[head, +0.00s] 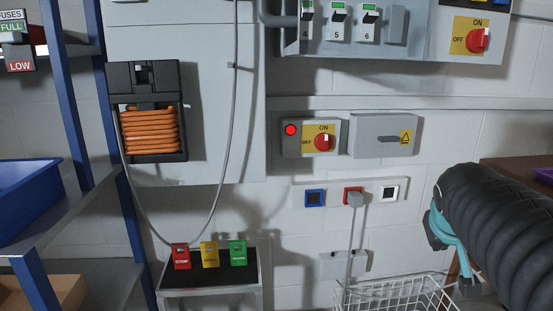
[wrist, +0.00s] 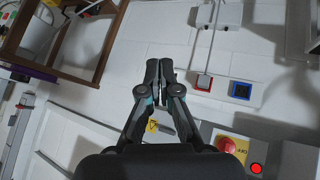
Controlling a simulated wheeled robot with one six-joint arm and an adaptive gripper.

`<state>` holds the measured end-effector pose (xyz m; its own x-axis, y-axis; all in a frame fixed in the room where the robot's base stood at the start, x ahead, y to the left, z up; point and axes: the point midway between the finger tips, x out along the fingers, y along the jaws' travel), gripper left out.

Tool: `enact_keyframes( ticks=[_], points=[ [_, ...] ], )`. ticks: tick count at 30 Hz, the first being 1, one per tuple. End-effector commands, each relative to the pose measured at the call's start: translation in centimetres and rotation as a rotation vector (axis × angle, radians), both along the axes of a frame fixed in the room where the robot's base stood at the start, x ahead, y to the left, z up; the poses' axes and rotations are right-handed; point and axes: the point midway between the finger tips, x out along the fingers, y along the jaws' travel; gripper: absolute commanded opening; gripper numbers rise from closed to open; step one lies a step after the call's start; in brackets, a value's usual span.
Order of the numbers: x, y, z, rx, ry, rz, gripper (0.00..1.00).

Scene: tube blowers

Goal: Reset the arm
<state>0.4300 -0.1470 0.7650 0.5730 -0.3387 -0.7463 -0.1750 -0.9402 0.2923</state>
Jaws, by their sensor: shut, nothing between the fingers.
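My arm (head: 500,225) reaches in from the right side of the head view, as a thick dark ribbed sleeve with a teal part (head: 447,243) at its left end. My gripper (wrist: 159,64) shows in the wrist view with its two dark fingers together and nothing between them. The fingers are apart from the wall and the fittings around them. In the head view the fingertips cannot be made out.
A wall panel carries a rotary switch (head: 323,143) with a lit red lamp (head: 291,129) and a grey box (head: 384,135). Below are sockets (head: 314,197) and a white wire basket (head: 400,290). A small stand (head: 210,294) holds red, yellow and green switches. Blue shelving (head: 75,205) stands left.

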Motion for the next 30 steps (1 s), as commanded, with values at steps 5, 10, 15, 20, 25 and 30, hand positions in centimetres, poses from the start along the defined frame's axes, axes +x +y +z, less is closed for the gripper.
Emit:
enact_keyframes(
  ticks=[5, 10, 15, 20, 25, 30],
  points=[
    [-6.9, 7.1, -6.4, 0.232, 0.132, -0.031, 0.0],
    [-12.2, 12.4, -9.9, 0.329, 0.199, 0.043, 0.0],
    [-13.5, 14.2, -9.0, 0.318, 0.163, 0.125, 0.0],
    [-13.5, 14.7, -8.6, 0.314, 0.155, 0.154, 0.0],
    [-13.5, 14.7, -8.6, 0.313, 0.156, 0.155, 0.0],
    [-13.4, 14.7, -8.6, 0.312, 0.155, 0.155, 0.0]
  ],
)
